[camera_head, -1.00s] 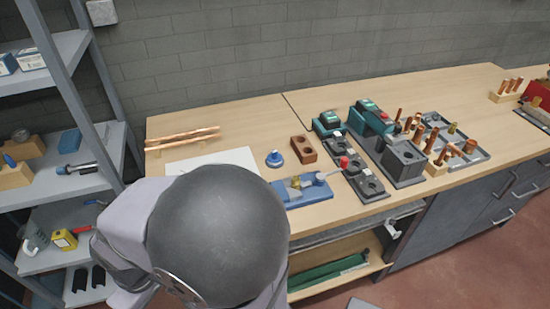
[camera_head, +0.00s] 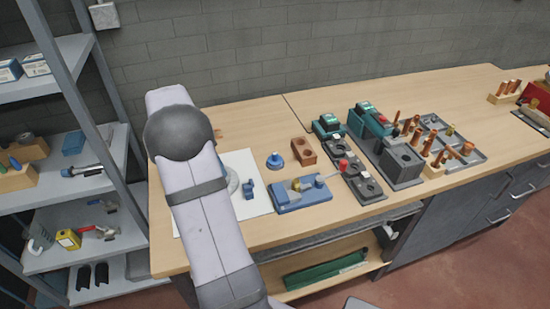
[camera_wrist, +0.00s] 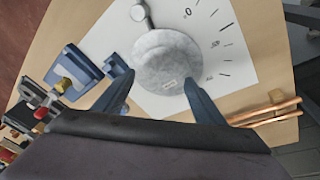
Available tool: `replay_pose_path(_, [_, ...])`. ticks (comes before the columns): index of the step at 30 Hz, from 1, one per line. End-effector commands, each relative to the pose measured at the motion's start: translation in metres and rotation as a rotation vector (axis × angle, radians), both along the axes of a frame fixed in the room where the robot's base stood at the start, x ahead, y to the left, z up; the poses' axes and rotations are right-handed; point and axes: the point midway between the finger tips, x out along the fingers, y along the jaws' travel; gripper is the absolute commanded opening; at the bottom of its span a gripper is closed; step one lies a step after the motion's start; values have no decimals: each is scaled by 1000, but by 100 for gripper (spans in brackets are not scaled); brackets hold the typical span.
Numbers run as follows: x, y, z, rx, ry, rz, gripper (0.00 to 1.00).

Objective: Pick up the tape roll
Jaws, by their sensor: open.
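My gripper (camera_wrist: 160,79) is open, with one blue-grey finger on each side of the roll's near edge. Whether the fingers touch it cannot be told.
Copper pipes (camera_wrist: 265,112) lie right of the sheet in the wrist view. A blue jig (camera_head: 302,192), a blue-capped item (camera_head: 275,161) and a brown block (camera_head: 304,151) stand right of the sheet in the head view. Left is a metal shelf (camera_head: 75,178).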

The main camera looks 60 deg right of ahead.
Motion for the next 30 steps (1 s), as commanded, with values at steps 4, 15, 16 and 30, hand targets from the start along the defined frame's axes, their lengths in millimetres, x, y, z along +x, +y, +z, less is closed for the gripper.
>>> replay_pose_path(4, [-33,-85,0,-79,-15,-330,64])
replay_pose_path(15, [-100,-176,-2,-202,-40,-752,64])
replay_pose_path(16, [-101,-177,-2,-205,-42,-761,64])
replay_pose_path(30, [-108,-184,-21,-207,-42,-769,64])
